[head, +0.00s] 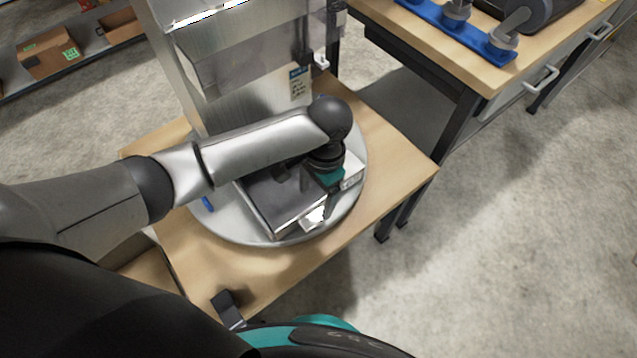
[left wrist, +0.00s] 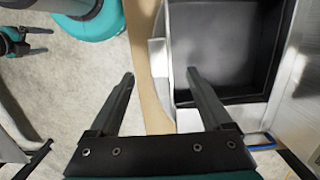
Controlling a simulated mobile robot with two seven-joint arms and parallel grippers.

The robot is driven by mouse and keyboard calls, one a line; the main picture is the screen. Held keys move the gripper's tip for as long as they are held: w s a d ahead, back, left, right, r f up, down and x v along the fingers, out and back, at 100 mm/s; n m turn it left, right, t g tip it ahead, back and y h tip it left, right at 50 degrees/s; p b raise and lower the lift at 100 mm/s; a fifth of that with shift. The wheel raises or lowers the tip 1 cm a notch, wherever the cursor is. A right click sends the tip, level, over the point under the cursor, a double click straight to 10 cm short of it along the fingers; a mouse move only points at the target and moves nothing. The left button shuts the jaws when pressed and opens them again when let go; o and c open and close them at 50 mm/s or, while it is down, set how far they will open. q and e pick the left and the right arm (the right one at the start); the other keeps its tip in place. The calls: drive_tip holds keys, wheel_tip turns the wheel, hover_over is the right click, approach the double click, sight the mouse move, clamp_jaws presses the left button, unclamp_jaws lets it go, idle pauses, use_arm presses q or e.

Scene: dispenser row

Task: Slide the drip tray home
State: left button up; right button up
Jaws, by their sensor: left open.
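The drip tray (head: 262,207) is a shallow metal box with a dark inside, on a round grey plate (head: 232,226) in front of the metal dispenser (head: 235,90). It sticks out from the dispenser's foot. In the left wrist view the tray (left wrist: 226,50) is at the upper right, with a light metal tab (left wrist: 158,58) on its near side. My left gripper (head: 318,208) is over the tray's front right part. In the wrist view the left gripper (left wrist: 160,78) is open and empty, one finger near the tray wall. My right gripper (left wrist: 38,40) shows small, fingers apart.
The wooden table (head: 385,195) carries the plate; its front edge is close to my body. A second bench (head: 480,75) with a blue rack (head: 455,28) stands at upper right. Boxes (head: 48,55) sit on a shelf at upper left. The floor at right is clear.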

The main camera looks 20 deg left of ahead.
sight(312, 218)
use_arm(q)
drive_tip(key=f, duration=0.2)
drive_tip(key=f+b, duration=0.1)
drive_tip(key=f, duration=0.2)
drive_tip(key=f+b, duration=0.1)
drive_tip(key=f, duration=0.2)
drive_tip(key=shift+s+a, duration=0.3)
drive_tip(key=shift+s, duration=0.1)
drive_tip(key=shift+r, duration=0.1)
clamp_jaws()
unclamp_jaws()
